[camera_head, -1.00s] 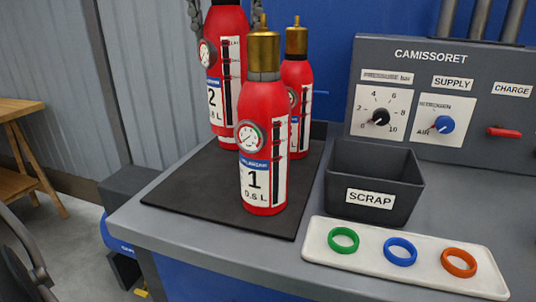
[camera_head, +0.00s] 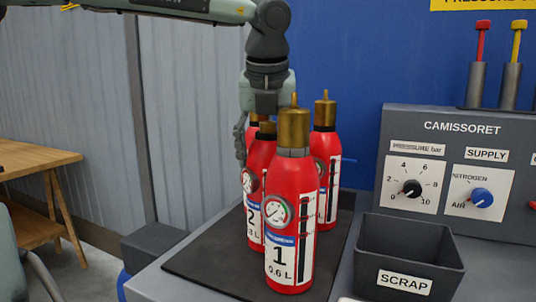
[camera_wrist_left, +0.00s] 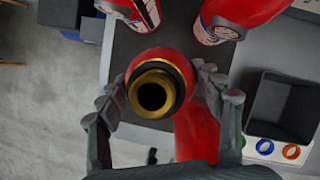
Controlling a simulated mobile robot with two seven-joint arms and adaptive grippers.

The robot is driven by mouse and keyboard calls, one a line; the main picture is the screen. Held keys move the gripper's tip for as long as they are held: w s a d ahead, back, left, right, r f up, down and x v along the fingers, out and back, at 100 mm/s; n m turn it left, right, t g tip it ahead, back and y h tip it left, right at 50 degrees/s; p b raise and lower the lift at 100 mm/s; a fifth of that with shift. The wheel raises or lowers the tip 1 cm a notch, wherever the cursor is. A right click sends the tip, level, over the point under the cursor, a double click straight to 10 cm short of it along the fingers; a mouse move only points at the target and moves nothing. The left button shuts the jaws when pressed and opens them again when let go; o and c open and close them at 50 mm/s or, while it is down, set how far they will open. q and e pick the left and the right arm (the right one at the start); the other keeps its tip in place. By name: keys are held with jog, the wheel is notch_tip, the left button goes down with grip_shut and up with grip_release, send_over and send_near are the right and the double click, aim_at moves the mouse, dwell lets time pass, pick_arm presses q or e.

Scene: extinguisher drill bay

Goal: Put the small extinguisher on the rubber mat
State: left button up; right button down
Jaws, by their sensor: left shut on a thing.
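The small extinguisher labelled 2 (camera_head: 256,180) is red and upright, partly hidden behind the extinguisher labelled 1 (camera_head: 300,180). My left gripper (camera_head: 259,132) reaches down from above and is shut around its upper part. In the left wrist view its round brass top (camera_wrist_left: 136,92) lies between the two fingers. It stands on or just above the black rubber mat (camera_head: 208,262); its base is partly hidden, so I cannot tell whether it touches. Another red extinguisher (camera_head: 329,150) stands behind to the right. My right gripper is not in view.
A dark SCRAP bin (camera_head: 440,264) stands right of the mat. Behind it is the CAMISSORET panel (camera_head: 450,145) with knobs. A tray with coloured rings shows in the wrist view (camera_wrist_left: 248,158).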

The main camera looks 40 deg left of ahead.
pick_arm(q)
jog(key=o, duration=1.9)
jog(key=v, duration=1.2)
jog(key=shift+d+r, duration=0.1)
